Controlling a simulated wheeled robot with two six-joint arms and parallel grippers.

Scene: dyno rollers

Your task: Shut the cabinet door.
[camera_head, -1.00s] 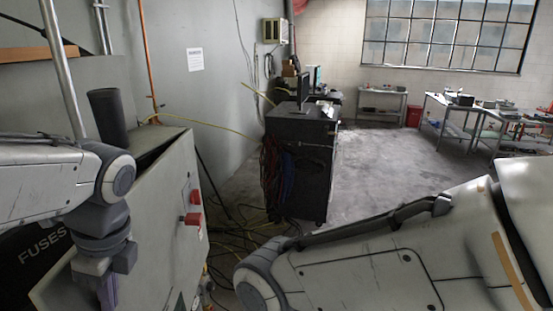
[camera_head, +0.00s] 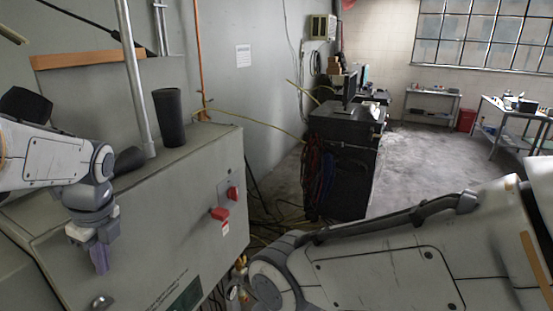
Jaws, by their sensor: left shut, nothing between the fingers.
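The grey cabinet stands at the lower left, and its door (camera_head: 150,250) faces me. The door lies against the cabinet body, with no dark gap showing along its top edge. A red switch (camera_head: 220,214) sits on the door's right part, and a round knob (camera_head: 102,302) shows at its lower left. My left gripper (camera_head: 101,268) is shut and empty, pointing down in front of the left part of the door. I cannot tell whether it touches the door. My right gripper is out of view; only my right arm crosses the lower right.
A black cylinder (camera_head: 170,117) stands on the cabinet top, near a metal pole (camera_head: 135,75). Yellow cables (camera_head: 262,228) lie on the floor right of the cabinet. A black equipment rack (camera_head: 343,170) stands behind them. Open floor (camera_head: 425,155) lies beyond, with workbenches along the far side.

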